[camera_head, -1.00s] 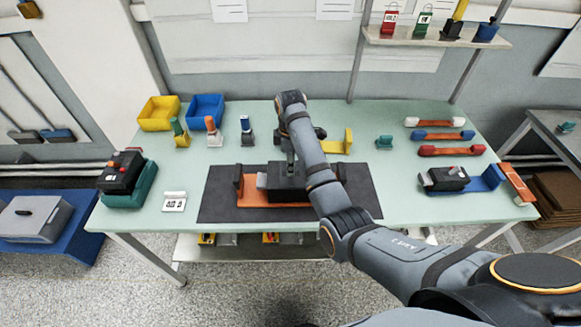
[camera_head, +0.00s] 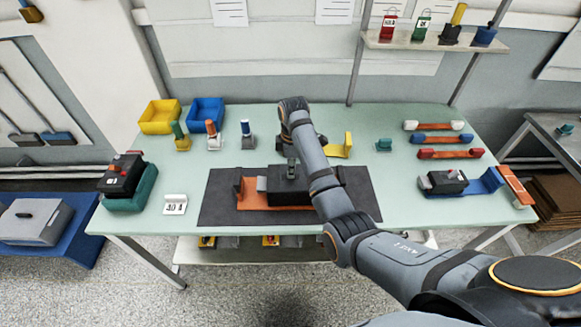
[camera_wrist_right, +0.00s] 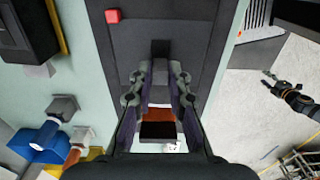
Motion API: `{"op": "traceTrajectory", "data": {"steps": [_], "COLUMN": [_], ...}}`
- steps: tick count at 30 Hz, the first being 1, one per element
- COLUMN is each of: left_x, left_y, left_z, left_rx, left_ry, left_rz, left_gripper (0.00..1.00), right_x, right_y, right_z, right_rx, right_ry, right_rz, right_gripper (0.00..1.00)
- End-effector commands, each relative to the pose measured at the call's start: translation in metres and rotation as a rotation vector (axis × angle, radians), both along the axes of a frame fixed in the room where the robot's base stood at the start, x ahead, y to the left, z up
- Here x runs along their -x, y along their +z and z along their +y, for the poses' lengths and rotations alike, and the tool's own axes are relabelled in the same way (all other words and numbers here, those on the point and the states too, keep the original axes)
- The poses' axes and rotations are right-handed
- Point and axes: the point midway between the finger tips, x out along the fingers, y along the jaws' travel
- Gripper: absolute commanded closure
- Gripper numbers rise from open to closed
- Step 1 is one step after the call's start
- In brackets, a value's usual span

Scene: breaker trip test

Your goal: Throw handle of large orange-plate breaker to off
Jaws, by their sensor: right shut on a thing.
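The large breaker, a dark block (camera_head: 274,197) on an orange plate (camera_head: 250,204), lies on a dark mat in the middle of the bench. My right gripper (camera_head: 291,172) reaches down onto the breaker's top, and my arm covers the breaker's right part. In the right wrist view its two fingers (camera_wrist_right: 160,72) are closed in on the breaker's handle, which is mostly hidden between them. Some orange plate (camera_wrist_right: 160,113) shows between the fingers. My left gripper (camera_wrist_right: 271,79) appears small at the right of the wrist view, over the floor, away from the breaker; its opening is unclear.
A black device on a green base (camera_head: 132,201) is at the left edge. Several coloured handles, yellow (camera_head: 160,115) and blue bins (camera_head: 206,111) stand at the back. Bench between sign and mat is clear.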

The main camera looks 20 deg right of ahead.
Motion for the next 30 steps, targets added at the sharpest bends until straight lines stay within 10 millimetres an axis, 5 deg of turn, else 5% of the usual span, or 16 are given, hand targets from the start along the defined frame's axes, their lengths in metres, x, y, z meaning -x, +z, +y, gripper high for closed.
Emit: {"op": "traceTrajectory", "data": {"steps": [12, 30], "left_x": [0.0, 0.0], "left_y": [0.033, 0.03], "left_z": [0.0, 0.0], "left_rx": [0.0, 0.0], "left_ry": [0.0, 0.0], "left_rz": [0.0, 0.0], "left_gripper": [0.55, 0.55], "right_x": [0.005, 0.008], "right_y": [0.0, -0.008], "right_z": [-0.018, -0.03], "right_rx": [-0.241, -0.484], "right_ry": [-0.003, 0.0], "right_rz": [-0.072, -0.144], "right_gripper": [1.0, 1.0]}}
